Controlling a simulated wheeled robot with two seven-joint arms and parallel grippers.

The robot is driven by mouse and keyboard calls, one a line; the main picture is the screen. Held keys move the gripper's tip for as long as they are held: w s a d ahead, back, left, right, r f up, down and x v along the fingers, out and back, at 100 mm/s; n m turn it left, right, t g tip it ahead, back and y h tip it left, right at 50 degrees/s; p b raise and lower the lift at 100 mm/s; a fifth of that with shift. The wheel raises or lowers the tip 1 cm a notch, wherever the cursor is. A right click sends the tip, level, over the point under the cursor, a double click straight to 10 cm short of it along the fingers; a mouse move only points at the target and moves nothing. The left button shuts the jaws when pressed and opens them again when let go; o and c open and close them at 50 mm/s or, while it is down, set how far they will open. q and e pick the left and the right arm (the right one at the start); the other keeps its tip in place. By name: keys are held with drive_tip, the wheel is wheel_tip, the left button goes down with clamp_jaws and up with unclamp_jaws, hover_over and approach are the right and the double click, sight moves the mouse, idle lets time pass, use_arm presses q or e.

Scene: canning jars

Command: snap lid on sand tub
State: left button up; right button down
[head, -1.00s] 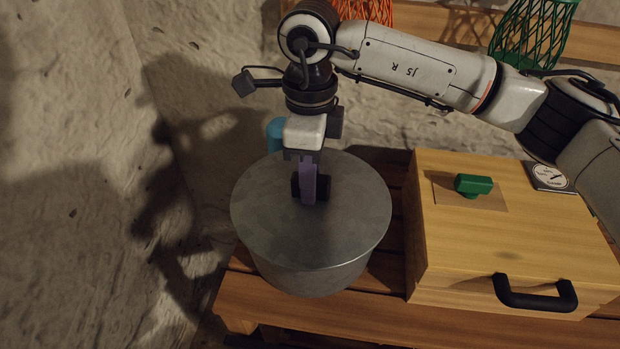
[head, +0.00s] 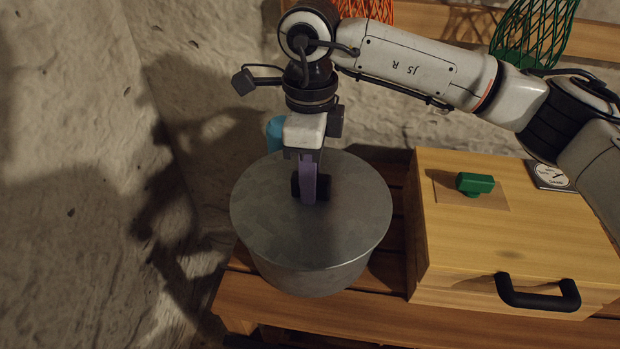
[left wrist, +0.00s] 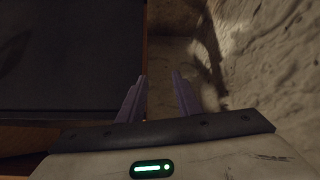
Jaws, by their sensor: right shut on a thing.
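The sand tub (head: 312,276) is a round grey metal tub on the wooden bench, left of the wooden box. Its flat grey lid (head: 345,225) lies over the top and covers the opening, so the inside is hidden. I cannot tell whether the rim is snapped down all round. My right gripper (head: 310,188) points down at the lid's middle and is shut on the dark lid handle (head: 323,187). My left gripper (left wrist: 160,92) shows only in the left wrist view, with its two purple fingers apart and nothing between them.
A wooden box (head: 520,235) with a black front handle, a green knob (head: 474,184) and a round dial (head: 550,174) stands right of the tub. A blue object (head: 275,133) is behind the tub. Orange and green baskets (head: 532,38) are at the back. A rough wall is close on the left.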

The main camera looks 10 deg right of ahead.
drive_tip(key=c, duration=1)
unclamp_jaws()
drive_tip(key=shift+r, duration=0.1)
drive_tip(key=shift+r+p, duration=2)
drive_tip(key=shift+r, duration=1.45)
drive_tip(key=shift+s+f, duration=0.1)
